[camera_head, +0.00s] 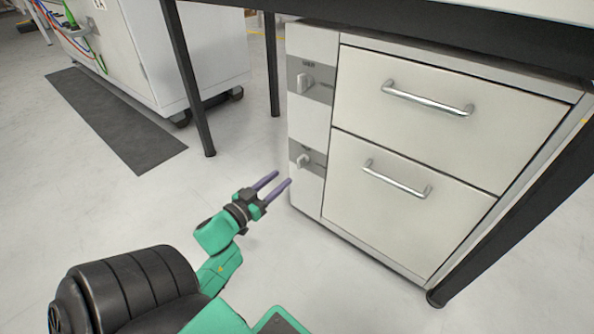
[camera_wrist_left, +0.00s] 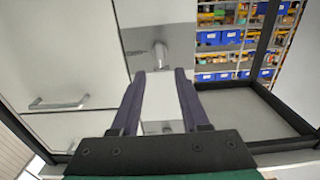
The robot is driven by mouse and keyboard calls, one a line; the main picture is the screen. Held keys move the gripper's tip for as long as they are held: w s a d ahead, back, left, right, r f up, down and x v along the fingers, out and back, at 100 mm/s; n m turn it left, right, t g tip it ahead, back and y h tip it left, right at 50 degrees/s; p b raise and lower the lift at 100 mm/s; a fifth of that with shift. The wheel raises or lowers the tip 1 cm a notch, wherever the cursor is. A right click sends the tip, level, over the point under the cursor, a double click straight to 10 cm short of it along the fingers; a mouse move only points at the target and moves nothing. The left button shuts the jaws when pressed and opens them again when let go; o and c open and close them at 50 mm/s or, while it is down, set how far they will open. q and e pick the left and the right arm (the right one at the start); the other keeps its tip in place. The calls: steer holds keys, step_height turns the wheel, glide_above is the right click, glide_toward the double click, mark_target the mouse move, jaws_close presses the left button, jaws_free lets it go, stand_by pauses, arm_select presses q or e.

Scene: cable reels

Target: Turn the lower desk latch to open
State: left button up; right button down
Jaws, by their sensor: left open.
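The lower desk latch (camera_head: 303,161) is a small pale knob on a grey plate, on the narrow left strip of the white drawer cabinet (camera_head: 308,125). My left gripper (camera_head: 283,177) is open and empty, its two purple fingers apart and pointing toward this latch from the lower left. The fingertips look short of the knob. In the left wrist view, a latch knob (camera_wrist_left: 159,54) shows just beyond and between the fingertips (camera_wrist_left: 160,74). That view alone does not make clear which latch it is. My right gripper is not in view.
An upper latch (camera_head: 304,84) sits above on the same strip. Two drawers with bar handles (camera_head: 428,99) (camera_head: 397,180) are to the right. Dark desk legs (camera_head: 190,85) stand around the cabinet. The wrist view shows shelves with blue bins (camera_wrist_left: 208,38).

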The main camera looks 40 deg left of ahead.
mark_target(298, 164)
arm_select(q)
steer(key=w+b, duration=0.1)
steer(key=w, duration=0.1)
steer(key=w+b, duration=0.1)
steer(key=w, duration=0.2)
steer(key=w+b, duration=0.1)
steer(key=w, duration=0.2)
steer(key=shift+f, duration=0.25)
steer(key=shift+w+r, duration=0.15)
steer(key=shift+w, duration=0.2)
jaws_close()
